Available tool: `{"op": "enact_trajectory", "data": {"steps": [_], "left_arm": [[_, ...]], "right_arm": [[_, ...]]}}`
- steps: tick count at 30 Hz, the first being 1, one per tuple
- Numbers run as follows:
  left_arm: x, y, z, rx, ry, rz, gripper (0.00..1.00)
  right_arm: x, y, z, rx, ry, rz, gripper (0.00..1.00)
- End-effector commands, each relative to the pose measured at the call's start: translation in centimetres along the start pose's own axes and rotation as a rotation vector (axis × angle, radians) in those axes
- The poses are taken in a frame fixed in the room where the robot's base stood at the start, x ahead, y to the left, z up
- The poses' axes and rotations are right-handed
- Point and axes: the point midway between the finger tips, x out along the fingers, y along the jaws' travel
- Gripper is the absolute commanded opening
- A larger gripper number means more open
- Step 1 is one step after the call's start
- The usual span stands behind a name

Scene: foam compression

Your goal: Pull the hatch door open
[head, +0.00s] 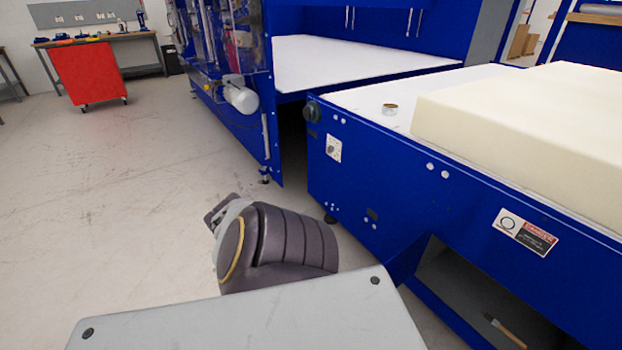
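No hatch door can be made out for certain. The blue machine (375,185) on the right has a dark opening (465,285) low in its side, with a slanted blue panel beside it. Whether that panel is a hatch door, I cannot tell. An object with a wooden handle (508,331) shows in the opening. Neither of my grippers is in view. A dark ribbed link of one of my arms shows at bottom centre, in front of the machine's near left corner, above a grey plate of my body.
A cream foam block (530,112) lies on the machine's white top, near a small roll of tape (390,109). Another blue machine (235,110) stands behind, across a narrow gap. A red cabinet (90,75) stands by a workbench at back left. The floor (90,190) on the left is clear.

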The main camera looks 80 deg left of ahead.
Motion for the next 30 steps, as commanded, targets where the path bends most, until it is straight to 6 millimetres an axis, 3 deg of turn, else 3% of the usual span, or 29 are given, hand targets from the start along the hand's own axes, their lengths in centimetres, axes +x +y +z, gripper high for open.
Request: {"op": "enact_trajectory", "data": {"steps": [17,18,22,30], "left_arm": [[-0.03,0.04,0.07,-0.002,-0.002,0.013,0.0],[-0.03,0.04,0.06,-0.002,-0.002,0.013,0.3],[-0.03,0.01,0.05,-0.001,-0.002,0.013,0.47],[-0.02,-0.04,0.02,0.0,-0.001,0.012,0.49]], "right_arm": [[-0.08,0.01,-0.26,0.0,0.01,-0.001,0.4],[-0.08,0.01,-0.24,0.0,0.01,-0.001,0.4],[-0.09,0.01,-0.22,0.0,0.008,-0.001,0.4],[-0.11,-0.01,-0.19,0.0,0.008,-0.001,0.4]]}}
